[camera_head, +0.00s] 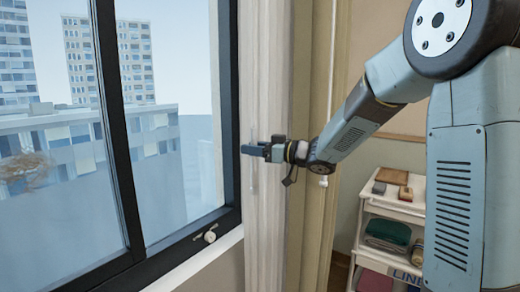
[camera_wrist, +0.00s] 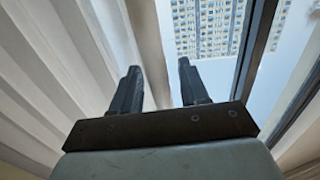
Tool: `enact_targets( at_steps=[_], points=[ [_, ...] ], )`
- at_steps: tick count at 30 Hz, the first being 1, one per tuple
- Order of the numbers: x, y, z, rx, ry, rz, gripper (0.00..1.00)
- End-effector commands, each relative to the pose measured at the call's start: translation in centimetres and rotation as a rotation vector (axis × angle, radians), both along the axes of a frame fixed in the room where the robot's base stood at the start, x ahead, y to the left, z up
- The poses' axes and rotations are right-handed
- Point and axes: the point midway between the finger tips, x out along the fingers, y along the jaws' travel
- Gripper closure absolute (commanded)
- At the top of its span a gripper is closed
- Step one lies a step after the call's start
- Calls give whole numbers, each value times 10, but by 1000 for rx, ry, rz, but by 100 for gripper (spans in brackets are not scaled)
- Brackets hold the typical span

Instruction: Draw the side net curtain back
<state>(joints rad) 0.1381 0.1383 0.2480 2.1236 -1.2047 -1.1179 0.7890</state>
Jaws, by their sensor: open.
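The pale net curtain (camera_head: 264,70) hangs as a narrow gathered strip at the right side of the window. In the wrist view, pale pleated cloth (camera_wrist: 50,70) fills the left side. My gripper (camera_head: 253,150) is at mid-height in front of the strip, with its fingers pointing left towards the window. In the wrist view my gripper (camera_wrist: 160,82) is open, its two dark fingers apart. A pale upright edge of cloth shows behind and between the fingers. I cannot tell whether it lies inside the jaws. Nothing is visibly gripped.
The dark-framed window (camera_head: 115,120) with a handle (camera_head: 210,237) fills the left. A beige drape (camera_head: 312,215) hangs right of the net strip. A thin white cord or rod (camera_head: 331,60) hangs beside it. A white shelf trolley (camera_head: 395,208) with small items stands at right.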

Motion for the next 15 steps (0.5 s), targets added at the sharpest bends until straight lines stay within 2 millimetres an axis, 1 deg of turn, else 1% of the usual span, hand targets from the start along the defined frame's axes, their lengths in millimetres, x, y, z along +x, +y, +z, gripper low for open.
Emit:
enact_targets(
  at_steps=[5,6,15],
  points=[
    [0,0,0,0,0,0,55],
    [0,0,0,0,0,0,57],
    [0,-1,0,0,0,-1,86]
  ],
)
